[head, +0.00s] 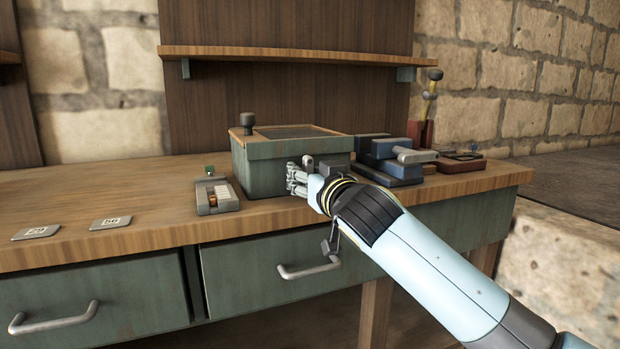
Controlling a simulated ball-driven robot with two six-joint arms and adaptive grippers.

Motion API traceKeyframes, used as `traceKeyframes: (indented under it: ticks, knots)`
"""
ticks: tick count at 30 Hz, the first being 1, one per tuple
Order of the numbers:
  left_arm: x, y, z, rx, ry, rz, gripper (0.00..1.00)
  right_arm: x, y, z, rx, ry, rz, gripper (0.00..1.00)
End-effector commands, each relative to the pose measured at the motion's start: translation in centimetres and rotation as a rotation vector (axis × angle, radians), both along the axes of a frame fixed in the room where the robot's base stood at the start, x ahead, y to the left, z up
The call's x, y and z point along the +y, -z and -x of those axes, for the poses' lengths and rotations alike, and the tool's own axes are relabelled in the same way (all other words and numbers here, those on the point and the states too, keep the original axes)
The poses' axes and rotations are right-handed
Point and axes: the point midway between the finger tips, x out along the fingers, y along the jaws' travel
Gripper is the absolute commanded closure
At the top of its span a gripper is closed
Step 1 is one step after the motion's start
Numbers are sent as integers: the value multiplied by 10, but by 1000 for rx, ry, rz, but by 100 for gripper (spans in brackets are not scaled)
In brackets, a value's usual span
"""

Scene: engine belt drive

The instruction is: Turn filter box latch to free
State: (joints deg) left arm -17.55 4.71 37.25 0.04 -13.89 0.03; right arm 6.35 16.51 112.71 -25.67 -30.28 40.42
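A green box with a wood-rimmed top (262,172), which looks like the filter box, stands on the workbench. A dark round knob (247,121) stands at its top left corner. My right gripper (297,178) is at the right part of the box's front face, with its fingers close to or against it. Its wrist and fingers cover part of that face. I cannot make out the latch or whether the gripper holds anything. The finger gap is too small to judge. My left gripper is not in view.
A small grey tray (216,196) with pale pieces sits left of the box. Two labelled plates (110,222) lie near the bench's front edge. A blue clamp-like device (390,165) and a red stand (426,133) are at the right. A shelf (280,54) hangs above.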

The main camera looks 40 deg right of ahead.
Motion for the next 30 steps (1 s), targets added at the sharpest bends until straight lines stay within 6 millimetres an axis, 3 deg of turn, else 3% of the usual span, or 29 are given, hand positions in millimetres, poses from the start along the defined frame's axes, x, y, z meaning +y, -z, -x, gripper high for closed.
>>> traceKeyframes:
  ticks: [5,12,18,23,30]
  knots:
    - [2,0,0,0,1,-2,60,4,1,17,2,0,1,61]
    - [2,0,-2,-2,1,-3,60,17,2,70,4,-1,0,61]
    - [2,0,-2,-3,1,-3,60,25,2,104,4,-1,-1,61]
    - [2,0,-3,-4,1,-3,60,28,1,115,4,0,-2,61]
    - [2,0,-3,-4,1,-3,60,28,1,117,2,0,-1,61]
